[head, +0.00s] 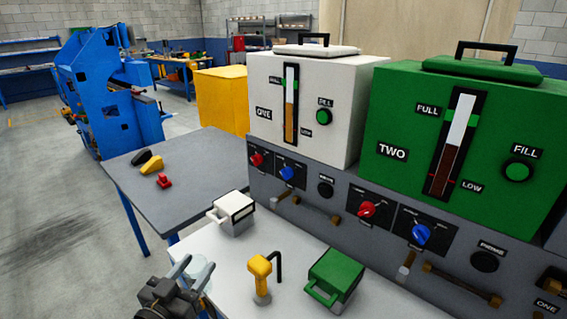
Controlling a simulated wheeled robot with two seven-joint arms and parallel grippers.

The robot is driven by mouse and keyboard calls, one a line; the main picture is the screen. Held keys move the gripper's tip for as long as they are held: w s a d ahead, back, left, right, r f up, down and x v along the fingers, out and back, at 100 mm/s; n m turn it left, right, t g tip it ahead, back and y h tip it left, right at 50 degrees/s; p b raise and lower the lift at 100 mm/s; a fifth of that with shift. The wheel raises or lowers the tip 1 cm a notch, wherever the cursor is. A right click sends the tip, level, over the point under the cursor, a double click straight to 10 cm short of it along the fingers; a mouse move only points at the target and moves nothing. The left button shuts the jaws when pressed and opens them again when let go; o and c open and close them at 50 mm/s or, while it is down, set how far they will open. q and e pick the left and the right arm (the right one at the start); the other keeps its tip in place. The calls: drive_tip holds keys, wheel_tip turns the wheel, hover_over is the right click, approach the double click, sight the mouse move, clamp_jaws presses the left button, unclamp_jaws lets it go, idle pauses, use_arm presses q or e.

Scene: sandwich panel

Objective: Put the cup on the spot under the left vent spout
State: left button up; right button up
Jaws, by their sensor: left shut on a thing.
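A clear, see-through cup (199,270) is at the lower left, by the near edge of the white tabletop (215,262). My left gripper (192,274) is shut on the cup, its fingers on either side of it. Short pipes stick out from the grey panel front: a left one (281,197) under the ONE controls and a right one (404,271) under the TWO controls. Which of them is the left vent spout is not labelled legibly. I cannot make out a marked spot under the left pipe. My right gripper is out of view.
A white lidded box (233,213), a yellow-handled fitting (260,272) with a black bent tube, and a green box (336,279) stand on the white top. The white tank (305,88) and green tank (460,140) stand on the panel. A grey table (190,165) lies left.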

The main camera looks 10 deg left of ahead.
use_arm(q)
drive_tip(key=shift+w+f, duration=0.1)
drive_tip(key=shift+f, duration=0.4)
drive_tip(key=shift+w+d+f+n+y, duration=0.1)
drive_tip(key=shift+w+f+n+y, duration=0.1)
drive_tip(key=shift+n+y, duration=0.15)
drive_tip(key=w+d+r+y, duration=0.2)
drive_tip(key=w+d, duration=0.1)
drive_tip(key=d, duration=0.1)
drive_tip(key=shift+w+d+n, duration=0.25)
drive_tip(key=shift+d+n, duration=0.1)
drive_tip(key=shift+n, duration=0.1)
